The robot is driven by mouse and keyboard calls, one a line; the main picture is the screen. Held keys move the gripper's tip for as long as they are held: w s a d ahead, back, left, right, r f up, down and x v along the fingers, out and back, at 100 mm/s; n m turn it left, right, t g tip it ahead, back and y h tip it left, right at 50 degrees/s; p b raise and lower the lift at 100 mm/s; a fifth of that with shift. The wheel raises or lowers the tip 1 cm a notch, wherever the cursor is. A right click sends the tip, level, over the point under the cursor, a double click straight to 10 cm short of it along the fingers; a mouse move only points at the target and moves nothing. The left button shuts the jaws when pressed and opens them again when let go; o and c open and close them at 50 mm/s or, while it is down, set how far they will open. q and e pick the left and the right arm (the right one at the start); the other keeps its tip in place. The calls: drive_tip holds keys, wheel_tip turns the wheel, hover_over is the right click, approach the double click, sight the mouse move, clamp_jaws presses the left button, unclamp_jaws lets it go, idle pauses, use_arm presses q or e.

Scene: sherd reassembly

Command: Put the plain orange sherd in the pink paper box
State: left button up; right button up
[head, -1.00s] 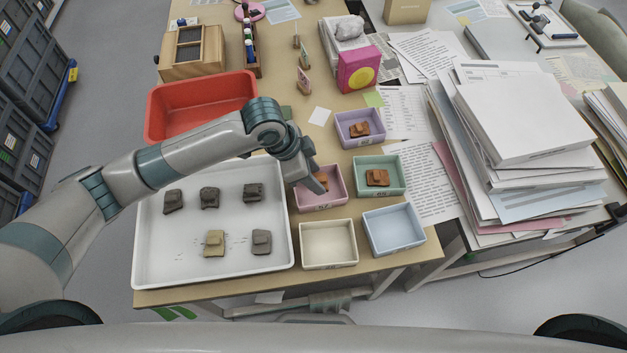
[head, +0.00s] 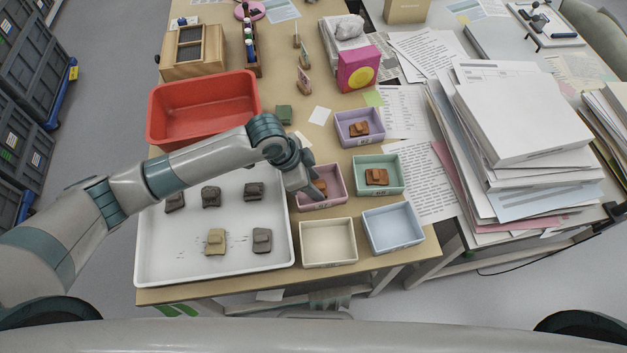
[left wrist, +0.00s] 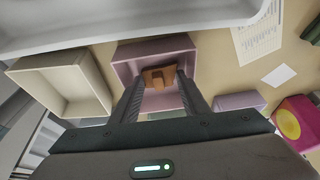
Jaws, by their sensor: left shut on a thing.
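The orange sherd (left wrist: 160,76) is between the fingertips of my left gripper (left wrist: 158,84) in the left wrist view. The gripper is shut on it. The sherd is at the pink paper box (left wrist: 125,68), within its walls as seen from the wrist; whether it touches the box floor I cannot tell. In the head view my left gripper (head: 312,192) reaches into the pink box (head: 335,173) from the left and hides part of it. A piece of the orange sherd (head: 320,185) shows beside the fingers. My right gripper is not in view.
Lilac (head: 376,142) and green (head: 397,163) boxes each hold an orange-brown sherd. Cream (head: 328,243) and blue (head: 393,229) boxes are empty. A white tray (head: 180,265) holds several grey and tan sherds. A red bin (head: 200,120) stands behind it.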

use_arm(q)
drive_tip(key=shift+f, duration=0.1)
drive_tip(key=o, duration=0.8)
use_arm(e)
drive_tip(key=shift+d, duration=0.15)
use_arm(q)
drive_tip(key=shift+v, duration=0.8)
drive_tip(key=b+v, duration=0.1)
drive_tip(key=v, duration=0.9)
drive_tip(key=shift+r, duration=0.3)
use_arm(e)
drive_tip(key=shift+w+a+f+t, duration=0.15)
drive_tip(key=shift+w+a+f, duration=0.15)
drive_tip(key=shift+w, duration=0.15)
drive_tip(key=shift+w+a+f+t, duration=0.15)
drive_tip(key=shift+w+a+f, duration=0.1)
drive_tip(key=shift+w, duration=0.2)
